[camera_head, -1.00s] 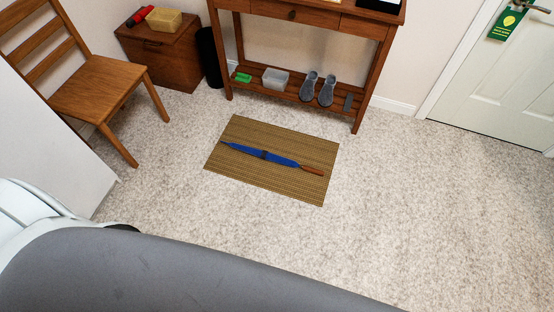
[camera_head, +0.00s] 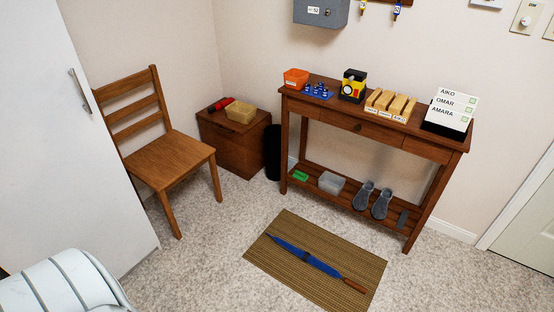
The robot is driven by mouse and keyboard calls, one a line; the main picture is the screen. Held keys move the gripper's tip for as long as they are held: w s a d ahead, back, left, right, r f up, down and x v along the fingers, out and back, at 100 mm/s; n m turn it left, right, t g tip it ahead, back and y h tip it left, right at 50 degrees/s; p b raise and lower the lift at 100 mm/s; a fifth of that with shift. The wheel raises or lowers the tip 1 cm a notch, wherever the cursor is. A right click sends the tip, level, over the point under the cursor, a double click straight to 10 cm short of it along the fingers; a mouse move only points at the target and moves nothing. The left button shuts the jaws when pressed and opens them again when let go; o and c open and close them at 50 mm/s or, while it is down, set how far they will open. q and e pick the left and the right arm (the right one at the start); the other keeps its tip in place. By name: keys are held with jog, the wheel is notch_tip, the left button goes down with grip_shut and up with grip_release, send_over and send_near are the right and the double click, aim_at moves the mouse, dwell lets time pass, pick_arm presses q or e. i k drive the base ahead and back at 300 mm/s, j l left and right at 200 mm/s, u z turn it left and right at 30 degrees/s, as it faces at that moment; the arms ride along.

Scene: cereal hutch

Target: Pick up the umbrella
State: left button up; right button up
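A blue folded umbrella (camera_head: 305,258) with a brown handle lies on a brown woven mat (camera_head: 270,263) on the floor, in the lower middle of the head view. It lies at a slant, with its tip at the upper left and its handle at the lower right. Neither of my grippers shows in this view, and nothing touches the umbrella.
A wooden console table (camera_head: 335,118) with a lower shelf stands behind the mat. A wooden chair (camera_head: 170,160) and a small wooden cabinet (camera_head: 232,148) stand at the left, with a black bin (camera_head: 272,152) beside the cabinet. A white cupboard (camera_head: 60,130) fills the left edge. Carpet around the mat is clear.

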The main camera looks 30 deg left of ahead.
aim_at(309, 259)
jog(key=i+j+z, duration=0.25)
jog(key=i+j, duration=0.2)
jog(key=i, duration=0.2)
jog(key=i+j+z, duration=0.3)
jog(key=i+j, duration=0.25)
jog(key=i, duration=0.1)
